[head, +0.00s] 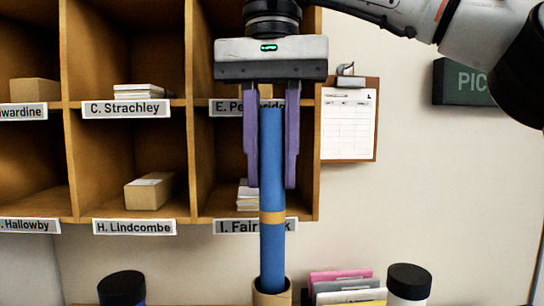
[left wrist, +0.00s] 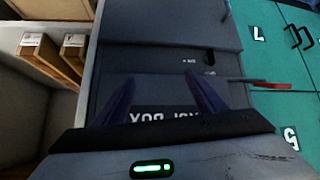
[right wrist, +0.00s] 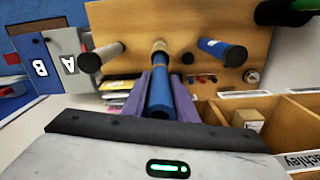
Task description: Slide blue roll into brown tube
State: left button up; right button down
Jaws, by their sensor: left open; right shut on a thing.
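The blue roll (head: 272,160) is long, upright and has a tan band near its middle. My right gripper (head: 271,185) is shut on its upper part, one purple finger on each side. The roll's lower end meets the open mouth of the brown tube (head: 272,297) and appears just inside its rim. Most of the tube is below the head view. The right wrist view also shows the roll (right wrist: 160,98) lined up with the tube (right wrist: 159,45). My left gripper (left wrist: 158,80) is open and empty, in front of a grey box, and is outside the head view.
Dark-capped cylinders stand left (head: 122,288) and right (head: 409,282) of the tube. Several coloured folders (head: 345,285) sit close to its right. A wooden pigeonhole shelf (head: 195,150) stands behind. A clipboard (head: 348,120) hangs on the wall.

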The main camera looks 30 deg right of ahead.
aim_at(271, 136)
jog(key=shift+f+b, duration=1.7)
jog(key=shift+f, duration=1)
jog(key=shift+f+b, duration=0.45)
jog(key=shift+f, duration=0.45)
jog(key=c, duration=1.4)
grip_release()
jog(key=shift+o, duration=0.2)
notch_tip(271, 136, up, 10)
jog(key=p, duration=0.7)
jog(key=shift+r+p, duration=0.2)
jog(key=shift+p, duration=0.1)
